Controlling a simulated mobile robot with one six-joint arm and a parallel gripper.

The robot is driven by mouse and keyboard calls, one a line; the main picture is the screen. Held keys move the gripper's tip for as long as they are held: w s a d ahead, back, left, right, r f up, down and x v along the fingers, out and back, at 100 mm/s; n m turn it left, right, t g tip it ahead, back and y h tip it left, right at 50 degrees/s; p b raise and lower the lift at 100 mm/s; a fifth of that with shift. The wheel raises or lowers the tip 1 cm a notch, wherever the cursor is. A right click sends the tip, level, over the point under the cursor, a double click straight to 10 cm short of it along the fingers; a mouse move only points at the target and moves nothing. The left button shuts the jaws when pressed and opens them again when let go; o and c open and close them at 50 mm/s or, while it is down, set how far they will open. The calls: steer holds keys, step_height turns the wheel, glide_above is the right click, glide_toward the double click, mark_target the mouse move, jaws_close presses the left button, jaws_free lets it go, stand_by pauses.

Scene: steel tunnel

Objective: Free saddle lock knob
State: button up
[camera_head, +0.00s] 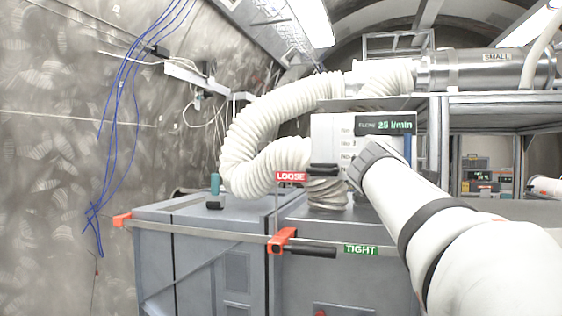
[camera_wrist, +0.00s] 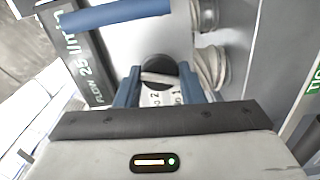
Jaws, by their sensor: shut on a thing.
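In the wrist view a dark round knob (camera_wrist: 158,67) with a pale bar across it sits between the tips of my gripper's blue fingers (camera_wrist: 158,84). The fingers are shut on it from both sides. Its lower part is hidden behind a white plate marked No 1 and No 2 (camera_wrist: 160,97). In the head view my gripper (camera_head: 358,165) reaches in from the right to the lower part of the white panel (camera_head: 335,128); my wrist hides its fingertips and the knob. A red LOOSE label (camera_head: 291,177) is left of it, and a green TIGHT label (camera_head: 361,250) is below.
A ribbed white hose (camera_head: 245,130) curves down left of the panel. A flow display (camera_head: 385,124) reads 25 l/min. An orange bar clamp (camera_head: 282,240) with a black handle lies across grey cabinets (camera_head: 235,262). A metal shelf (camera_head: 480,99) stands at right.

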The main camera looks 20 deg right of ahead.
steer(key=shift+n, duration=0.8)
steer(key=o, duration=1)
steer(key=v, duration=0.7)
steer(key=shift+s+a+b, duration=0.2)
steer(key=shift+s+b, duration=0.1)
steer(key=shift+b, duration=0.05)
steer(key=shift+f, duration=0.2)
